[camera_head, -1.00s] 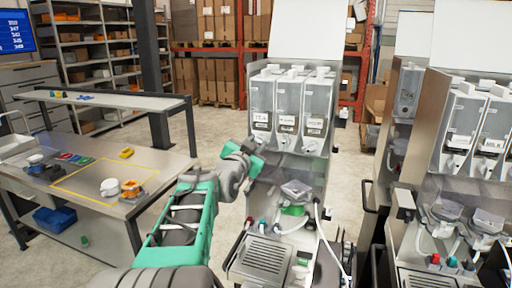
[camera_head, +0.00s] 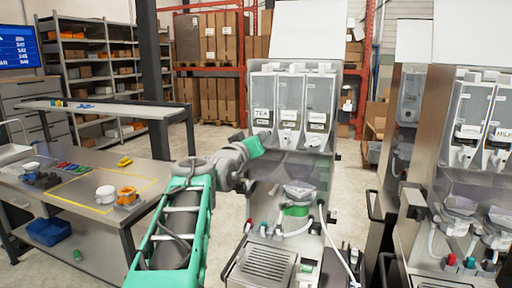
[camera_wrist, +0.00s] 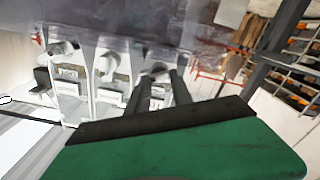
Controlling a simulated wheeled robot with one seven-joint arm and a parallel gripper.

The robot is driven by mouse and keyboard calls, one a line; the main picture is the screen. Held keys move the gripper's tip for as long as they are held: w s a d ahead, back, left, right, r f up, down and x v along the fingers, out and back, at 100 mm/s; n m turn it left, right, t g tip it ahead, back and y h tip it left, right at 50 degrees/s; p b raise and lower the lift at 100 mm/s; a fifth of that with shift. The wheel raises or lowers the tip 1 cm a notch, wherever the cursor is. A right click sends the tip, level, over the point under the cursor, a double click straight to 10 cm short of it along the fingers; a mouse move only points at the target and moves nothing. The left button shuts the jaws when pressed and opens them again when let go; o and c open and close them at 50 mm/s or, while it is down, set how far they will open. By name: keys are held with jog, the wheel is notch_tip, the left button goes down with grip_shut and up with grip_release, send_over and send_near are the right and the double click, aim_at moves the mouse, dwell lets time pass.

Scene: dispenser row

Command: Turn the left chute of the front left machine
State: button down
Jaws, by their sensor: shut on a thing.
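The front left machine (camera_head: 290,165) stands in the middle of the head view, with a row of three clear canisters. The left canister (camera_head: 263,92) has a label reading TEA. Its left chute is hidden behind my gripper (camera_head: 258,145) in the head view. In the wrist view, the picture is turned over and the left chute (camera_wrist: 157,72) is the rightmost one. My gripper's two dark fingers (camera_wrist: 160,88) reach up to it, one on each side, and are shut on it. The chute's exact angle is hard to tell.
The middle chute (camera_head: 286,139) and right chute (camera_head: 315,142) sit close to the right of my gripper. Below are a mixing bowl (camera_head: 299,192), hoses and a drip tray (camera_head: 266,262). A workbench (camera_head: 85,205) stands at the left; a second machine (camera_head: 465,190) stands at the right.

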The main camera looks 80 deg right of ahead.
jog(key=n+b, duration=0.1)
jog(key=n, duration=0.5)
jog(key=n+b, duration=0.1)
jog(key=n, duration=0.5)
jog(key=shift+w+f+n+b, duration=0.2)
jog(key=shift+n+b, duration=0.1)
jog(key=shift+n, duration=0.1)
dwell(0.3)
jog(key=c, duration=1.1)
grip_release()
jog(key=shift+f, duration=0.1)
